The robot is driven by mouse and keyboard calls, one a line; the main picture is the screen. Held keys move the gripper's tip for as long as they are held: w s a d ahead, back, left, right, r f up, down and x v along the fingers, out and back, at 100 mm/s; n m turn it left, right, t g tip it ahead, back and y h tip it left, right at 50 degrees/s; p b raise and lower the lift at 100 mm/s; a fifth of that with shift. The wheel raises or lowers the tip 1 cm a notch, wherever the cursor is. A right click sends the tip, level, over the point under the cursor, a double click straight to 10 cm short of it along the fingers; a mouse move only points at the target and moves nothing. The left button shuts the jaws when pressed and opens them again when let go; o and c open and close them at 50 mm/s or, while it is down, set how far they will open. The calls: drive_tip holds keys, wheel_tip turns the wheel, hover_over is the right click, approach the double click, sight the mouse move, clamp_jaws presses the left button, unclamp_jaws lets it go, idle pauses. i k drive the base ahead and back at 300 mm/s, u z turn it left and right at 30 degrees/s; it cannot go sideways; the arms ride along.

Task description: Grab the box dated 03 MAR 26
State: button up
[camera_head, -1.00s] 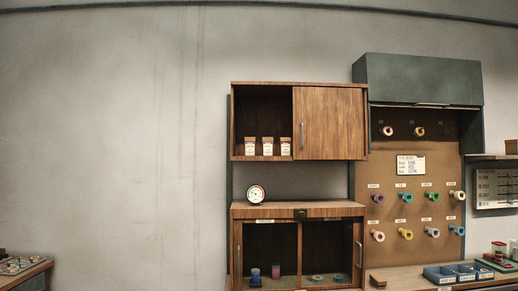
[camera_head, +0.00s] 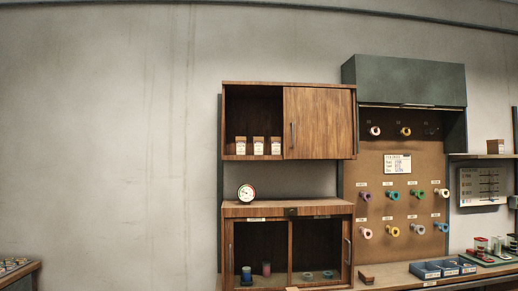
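Three small white boxes with reddish-brown tops stand side by side in the open left half of the upper wooden cabinet (camera_head: 320,122): a left box (camera_head: 241,146), a middle box (camera_head: 258,146) and a right box (camera_head: 275,146). Each has a printed front, but the print is too small to read, so I cannot tell which is dated 03 MAR 26. My gripper is not in view.
A sliding door covers the cabinet's right half. Below are a round dial (camera_head: 246,193) and a lower cabinet (camera_head: 285,210) holding spools. A pegboard (camera_head: 375,245) with coloured spools and blue bins (camera_head: 425,271) are to the right. Bare wall fills the left.

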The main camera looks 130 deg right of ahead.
sight(257, 141)
drive_tip(key=z, duration=5.05)
drive_tip(key=i, duration=0.15)
drive_tip(key=u, duration=3.05)
drive_tip(key=k, duration=0.15)
drive_tip(key=z, duration=1.5)
drive_tip(key=k, duration=0.65)
drive_tip(key=u, duration=0.15)
drive_tip(key=i, duration=0.35)
drive_tip(key=z, duration=0.05)
